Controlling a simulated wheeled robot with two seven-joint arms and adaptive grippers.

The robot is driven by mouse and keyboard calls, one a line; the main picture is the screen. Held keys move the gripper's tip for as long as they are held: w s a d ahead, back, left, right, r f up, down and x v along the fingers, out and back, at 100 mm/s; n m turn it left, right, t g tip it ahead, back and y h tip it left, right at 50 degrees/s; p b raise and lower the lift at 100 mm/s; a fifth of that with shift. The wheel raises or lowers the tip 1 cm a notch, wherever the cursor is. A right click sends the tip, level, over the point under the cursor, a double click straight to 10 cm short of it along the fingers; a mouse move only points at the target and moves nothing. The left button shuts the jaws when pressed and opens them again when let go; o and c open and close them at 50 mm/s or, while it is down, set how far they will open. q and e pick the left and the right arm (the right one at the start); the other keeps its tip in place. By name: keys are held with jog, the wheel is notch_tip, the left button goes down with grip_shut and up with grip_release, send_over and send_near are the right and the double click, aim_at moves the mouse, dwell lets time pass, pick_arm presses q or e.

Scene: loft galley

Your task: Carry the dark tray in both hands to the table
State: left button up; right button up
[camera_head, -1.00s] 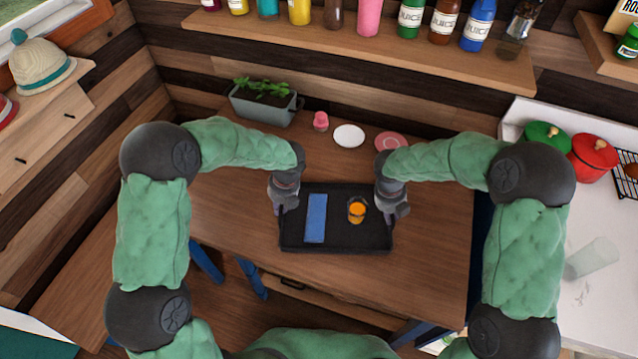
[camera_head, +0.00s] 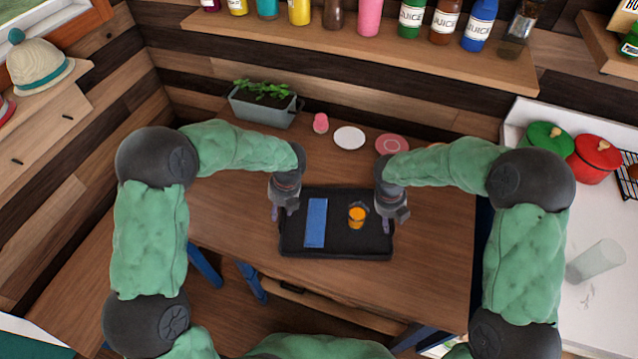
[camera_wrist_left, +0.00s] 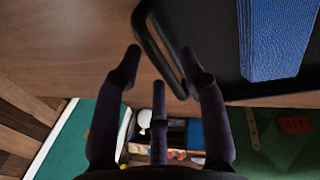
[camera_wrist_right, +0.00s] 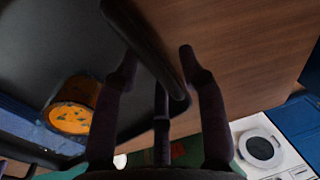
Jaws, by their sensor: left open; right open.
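The dark tray (camera_head: 340,249) lies on the wooden table (camera_head: 435,265). It bears a folded blue cloth (camera_head: 315,222) on its left part and a glass of orange drink (camera_head: 357,214) right of the middle. My left gripper (camera_head: 283,213) is open at the tray's left end; in the left wrist view the tray's handle (camera_wrist_left: 158,45) passes between its spread fingers. My right gripper (camera_head: 393,219) is open at the right end; in the right wrist view that handle (camera_wrist_right: 150,48) runs between its fingers. I cannot tell whether any finger touches a handle.
A planter (camera_head: 264,109), a pink cup (camera_head: 320,123), a white plate (camera_head: 349,138) and a pink plate (camera_head: 391,145) stand at the table's back. A bottle shelf (camera_head: 360,48) hangs above. Bare table lies left of the tray. A counter with pots (camera_head: 595,158) is at right.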

jog(key=shift+a+r, duration=0.1)
jog(key=shift+r, duration=0.45)
pick_arm(q)
notch_tip(320, 180, up, 10)
jog(key=d, duration=0.2)
jog(key=shift+r, duration=0.2)
pick_arm(e)
notch_tip(320, 180, up, 11)
jog(key=a, duration=0.2)
jog(key=shift+f, duration=0.15)
pick_arm(q)
jog(key=shift+d, duration=0.1)
